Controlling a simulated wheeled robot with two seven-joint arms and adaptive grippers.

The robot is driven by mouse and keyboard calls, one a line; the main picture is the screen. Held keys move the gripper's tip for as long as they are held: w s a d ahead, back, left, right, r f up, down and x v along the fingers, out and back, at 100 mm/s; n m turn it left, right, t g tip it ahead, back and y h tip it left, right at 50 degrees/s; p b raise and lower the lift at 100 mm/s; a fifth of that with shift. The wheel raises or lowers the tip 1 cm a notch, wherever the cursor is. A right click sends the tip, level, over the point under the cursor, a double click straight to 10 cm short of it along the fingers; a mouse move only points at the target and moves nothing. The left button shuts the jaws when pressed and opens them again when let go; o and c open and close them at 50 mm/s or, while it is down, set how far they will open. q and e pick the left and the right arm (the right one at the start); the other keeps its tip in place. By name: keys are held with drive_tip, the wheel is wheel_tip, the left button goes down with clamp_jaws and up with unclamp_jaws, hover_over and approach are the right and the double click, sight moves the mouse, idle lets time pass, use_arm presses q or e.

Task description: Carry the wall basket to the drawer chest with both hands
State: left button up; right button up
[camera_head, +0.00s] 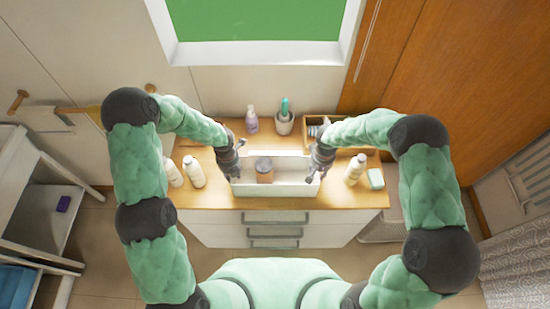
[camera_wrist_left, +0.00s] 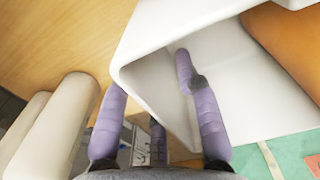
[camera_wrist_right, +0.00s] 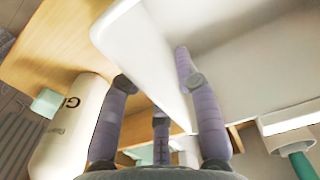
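The white wall basket (camera_head: 290,190) is level at the front of the drawer chest's wooden top (camera_head: 222,203). I cannot tell whether it rests there or hangs just above. A brown jar with a grey lid (camera_head: 265,169) is inside. My left gripper (camera_head: 230,168) is at the basket's left end and my right gripper (camera_head: 318,168) at its right end. In the left wrist view, fingers (camera_wrist_left: 150,75) straddle the basket's wall (camera_wrist_left: 150,65); the right wrist view shows the same at fingers (camera_wrist_right: 152,68).
White bottles stand left (camera_head: 193,171) and right (camera_head: 355,169) of the basket, close to the grippers. A green-white block (camera_head: 376,179) is at far right. Behind stand a purple bottle (camera_head: 252,120), a cup (camera_head: 284,124) and a wooden organizer (camera_head: 345,151). A shelf (camera_head: 50,205) stands left.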

drive_tip(key=shift+r, duration=0.1)
use_arm(q)
wheel_tip(320, 180, up, 12)
drive_tip(key=shift+f, duration=0.15)
use_arm(e)
wheel_tip(320, 180, up, 12)
idle(0.5)
idle(0.5)
